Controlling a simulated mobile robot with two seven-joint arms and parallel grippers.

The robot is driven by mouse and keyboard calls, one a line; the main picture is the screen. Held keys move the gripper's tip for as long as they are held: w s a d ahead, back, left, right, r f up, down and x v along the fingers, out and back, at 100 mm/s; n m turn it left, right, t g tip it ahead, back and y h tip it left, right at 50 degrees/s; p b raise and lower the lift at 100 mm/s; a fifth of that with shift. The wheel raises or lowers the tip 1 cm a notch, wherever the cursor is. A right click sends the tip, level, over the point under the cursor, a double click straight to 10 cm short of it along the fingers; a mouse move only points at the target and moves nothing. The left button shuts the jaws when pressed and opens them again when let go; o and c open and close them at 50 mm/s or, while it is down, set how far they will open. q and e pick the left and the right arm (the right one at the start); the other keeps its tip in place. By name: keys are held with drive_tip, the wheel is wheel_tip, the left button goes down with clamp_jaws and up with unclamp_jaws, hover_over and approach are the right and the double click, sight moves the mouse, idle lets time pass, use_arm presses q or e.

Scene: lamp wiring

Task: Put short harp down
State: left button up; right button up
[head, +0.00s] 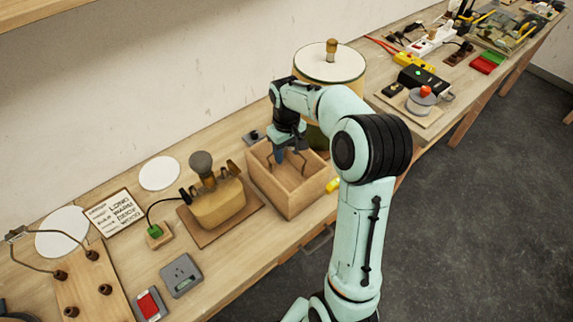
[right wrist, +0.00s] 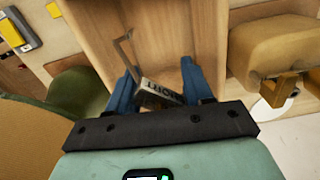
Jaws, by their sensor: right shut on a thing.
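The short harp is a thin metal wire with a small tag, its lettering partly readable, between the blue fingers of my right gripper (right wrist: 160,92). Its wire (right wrist: 124,48) reaches up and to the left of the tag in the right wrist view. In the head view my right gripper (head: 286,156) is at the open wooden box (head: 291,205), with thin harp wire showing beside the fingers. It is shut on the harp, over or inside the box; whether the harp touches the box floor cannot be told. My left gripper is not in view.
A tan lamp base (head: 218,205) with a socket stands left of the box. A cream lampshade (head: 350,68) stands behind my right arm. A larger wire harp (head: 35,238) is at a peg board on the far left.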

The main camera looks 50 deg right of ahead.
wheel_tip(320, 180, down, 6)
drive_tip(key=shift+r, duration=0.1)
idle(0.4)
drive_tip(key=shift+f, duration=0.25)
drive_tip(key=o, duration=1.3)
drive_tip(key=shift+c, duration=0.2)
drive_tip(key=shift+r, duration=0.1)
